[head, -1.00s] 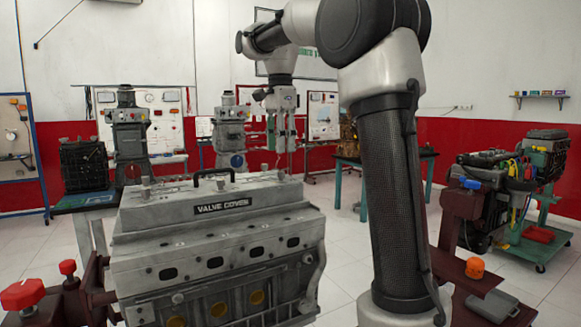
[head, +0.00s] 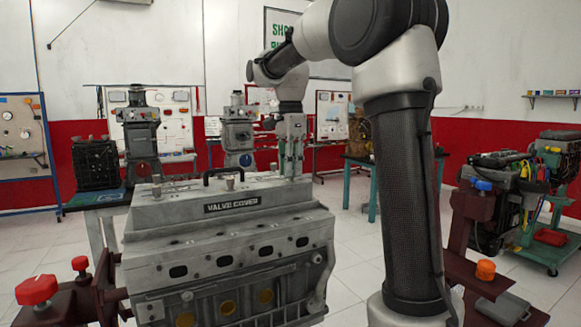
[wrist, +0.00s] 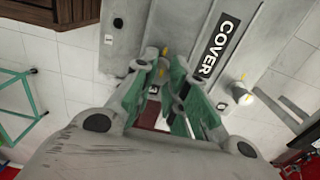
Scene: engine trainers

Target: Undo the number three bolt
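The grey engine block with its valve cover (head: 235,221) stands in front of me. Bolts stand along the cover's top, one bolt (head: 229,183) near the black handle (head: 222,173). My gripper (head: 291,172) is at the cover's right end, pointing down. In the wrist view, the green-sided fingers of my gripper (wrist: 155,68) are apart, with a bolt (wrist: 152,53) at their tips. I cannot tell whether they touch it. Another bolt (wrist: 241,93) with a yellow mark stands to the right, clear of the fingers.
Red knobs (head: 37,290) stick up at the left of the stand. An orange cap (head: 485,270) sits on a dark red bench at right. Other engine trainers and a teal table (head: 362,163) stand behind. The handle rises from the cover's middle.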

